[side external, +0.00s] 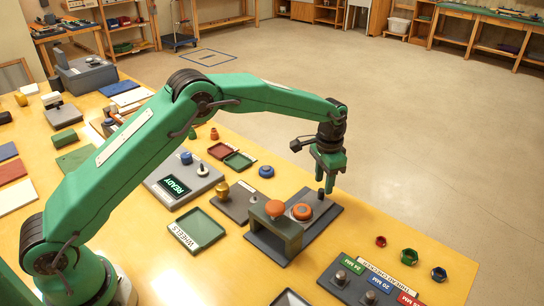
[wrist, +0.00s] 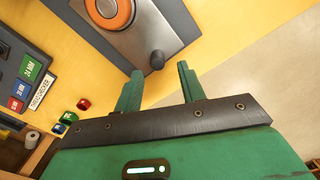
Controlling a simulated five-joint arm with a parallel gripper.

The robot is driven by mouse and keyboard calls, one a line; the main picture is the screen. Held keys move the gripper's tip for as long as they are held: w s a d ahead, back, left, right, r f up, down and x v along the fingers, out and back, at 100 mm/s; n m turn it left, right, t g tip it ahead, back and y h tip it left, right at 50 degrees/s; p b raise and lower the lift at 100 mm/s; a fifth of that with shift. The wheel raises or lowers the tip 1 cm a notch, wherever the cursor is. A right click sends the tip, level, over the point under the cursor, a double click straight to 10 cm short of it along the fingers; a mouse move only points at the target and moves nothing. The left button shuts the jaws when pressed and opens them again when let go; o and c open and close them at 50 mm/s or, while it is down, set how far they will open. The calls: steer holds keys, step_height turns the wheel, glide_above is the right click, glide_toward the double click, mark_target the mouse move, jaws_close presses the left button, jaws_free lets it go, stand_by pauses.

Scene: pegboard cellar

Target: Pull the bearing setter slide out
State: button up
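The bearing setter has a dark base plate (side external: 328,219) and a grey arch (side external: 272,231) topped by an orange knob (side external: 275,208). Its grey metal slide (wrist: 148,32) lies on the base and carries an orange ring (side external: 301,211), which shows outside the arch. The ring is cut off at the top of the wrist view (wrist: 122,22). A dark knob (wrist: 157,60) stands at the slide's outer end. My gripper (side external: 325,184) is open above that end. In the wrist view its fingertips (wrist: 160,69) are apart, with the knob showing between them; I cannot tell any contact.
A size-label panel (side external: 369,285) and several coloured nuts (side external: 409,257) lie at the front right. A green tray (side external: 203,230), a READY console (side external: 182,180) and a brass-knobbed block (side external: 235,200) stand left of the setter. The table's far edge is near the setter's outer end.

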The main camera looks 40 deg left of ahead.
steer(key=shift+r, duration=2.3)
steer(key=shift+s+a+r, duration=0.15)
steer(key=shift+a+r, duration=0.05)
steer(key=shift+r, duration=0.35)
steer(key=s+a+r+n+t, duration=0.1)
steer(key=s+a+r, duration=0.3)
steer(key=s+r, duration=0.35)
steer(key=s+a+r+n+t, duration=0.2)
steer(key=s+a+r, duration=0.3)
steer(key=s+r, duration=0.3)
steer(key=s+a+n+t, duration=0.1)
steer(key=s+a, duration=0.1)
steer(key=s, duration=0.8)
steer(key=s+a+f+n+t, duration=0.1)
steer(key=s+a, duration=0.2)
steer(key=s, duration=0.7)
steer(key=shift+s+f+t, duration=0.3)
steer(key=shift+s, duration=0.1)
